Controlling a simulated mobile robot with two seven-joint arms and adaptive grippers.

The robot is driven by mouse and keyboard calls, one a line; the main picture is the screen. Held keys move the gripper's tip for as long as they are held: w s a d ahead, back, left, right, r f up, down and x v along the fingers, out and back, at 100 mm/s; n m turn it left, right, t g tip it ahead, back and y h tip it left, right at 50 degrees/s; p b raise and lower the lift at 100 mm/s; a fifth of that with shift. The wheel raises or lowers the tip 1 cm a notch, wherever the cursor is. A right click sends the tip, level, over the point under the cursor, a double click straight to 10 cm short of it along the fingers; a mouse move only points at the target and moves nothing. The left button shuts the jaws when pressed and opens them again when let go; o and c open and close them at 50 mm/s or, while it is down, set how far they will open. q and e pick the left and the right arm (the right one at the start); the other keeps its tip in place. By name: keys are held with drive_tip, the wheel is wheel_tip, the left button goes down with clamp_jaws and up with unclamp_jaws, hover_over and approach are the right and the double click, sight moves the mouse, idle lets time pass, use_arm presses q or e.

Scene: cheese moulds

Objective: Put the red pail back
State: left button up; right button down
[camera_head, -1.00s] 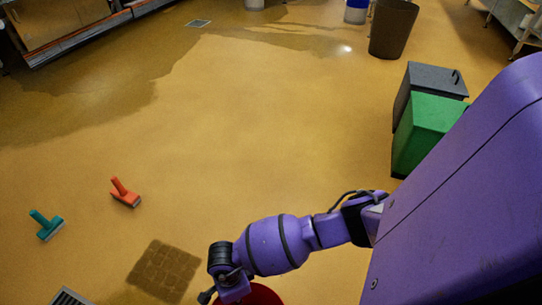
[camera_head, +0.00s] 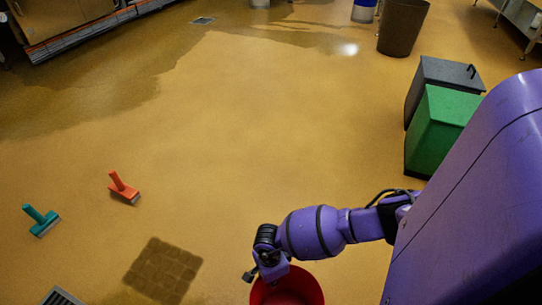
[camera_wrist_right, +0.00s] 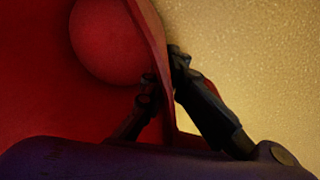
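The red pail (camera_head: 298,290) is at the bottom edge of the head view, partly cut off by the frame. My right gripper (camera_head: 252,276) is at its left rim. In the right wrist view one dark finger is inside the pail (camera_wrist_right: 35,75) and the other outside. My right gripper (camera_wrist_right: 165,85) is shut on the pail's wall between them. The pail's round bottom, or something round and red, shows inside it. My left gripper is not in view.
A dark wet patch of square marks (camera_head: 163,270) is on the floor left of the pail. An orange brush (camera_head: 124,188) and a teal brush (camera_head: 41,220) lie further left. A green bin (camera_head: 440,128) and a grey bin (camera_head: 443,78) stand at right. The middle floor is clear.

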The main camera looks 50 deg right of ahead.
drive_tip(key=shift+w+f, duration=0.1)
drive_tip(key=shift+f, duration=0.5)
drive_tip(key=shift+r, duration=0.15)
drive_tip(key=shift+f, duration=0.2)
drive_tip(key=c, duration=2)
unclamp_jaws()
drive_tip(key=shift+r, duration=0.35)
drive_tip(key=r+p, duration=0.1)
drive_tip(key=r, duration=0.2)
drive_tip(key=r+p, duration=0.2)
drive_tip(key=r, duration=0.2)
drive_tip(key=w+r+p, duration=0.1)
drive_tip(key=r+p, duration=0.1)
drive_tip(key=r, duration=0.1)
drive_tip(key=shift+w+d+r, duration=0.1)
drive_tip(key=shift+d+r, duration=0.15)
drive_tip(key=shift+r, duration=0.55)
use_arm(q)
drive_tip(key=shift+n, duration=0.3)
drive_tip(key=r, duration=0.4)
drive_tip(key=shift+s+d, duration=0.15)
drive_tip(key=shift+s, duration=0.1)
